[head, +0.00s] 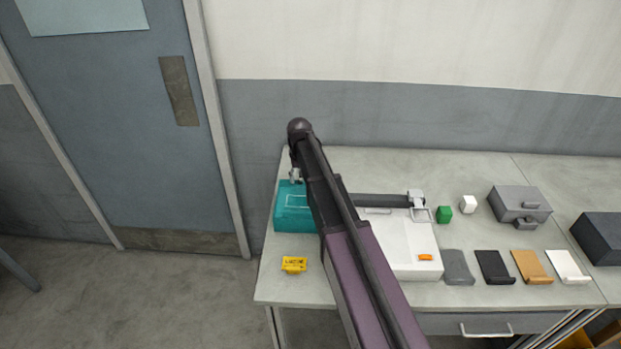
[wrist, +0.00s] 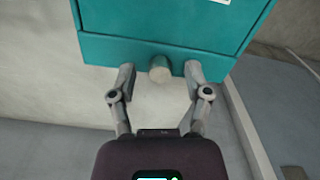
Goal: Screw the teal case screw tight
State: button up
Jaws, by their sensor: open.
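The teal case (head: 292,217) stands at the left end of the table, partly hidden behind my arm in the head view. In the wrist view the teal case (wrist: 160,28) fills the top of the picture. A pale round screw (wrist: 160,69) sticks out of the case's near face. My gripper (wrist: 160,78) is open, its two fingers on either side of the screw, with a visible gap on both sides. In the head view my gripper (head: 295,177) is small at the case's back edge, and the screw is hidden there.
A yellow labelled block (head: 294,265) lies in front of the case. A white box (head: 415,262) is right of my arm. A wall is behind the table.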

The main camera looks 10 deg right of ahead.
jog(key=n, duration=0.3)
jog(key=shift+n, duration=0.4)
jog(key=n, duration=0.3)
jog(key=shift+n, duration=0.3)
jog(key=n, duration=0.3)
jog(key=shift+n, duration=0.4)
jog(key=n, duration=0.3)
jog(key=shift+n, duration=0.3)
notch_tip(320, 180, up, 14)
jog(key=p, duration=1.4)
jog(key=s+d+f+m+b, duration=0.1)
jog(key=s+f+m+b, duration=0.4)
jog(key=s, duration=0.6)
jog(key=shift+m, duration=0.5)
jog(key=shift+f, duration=0.1)
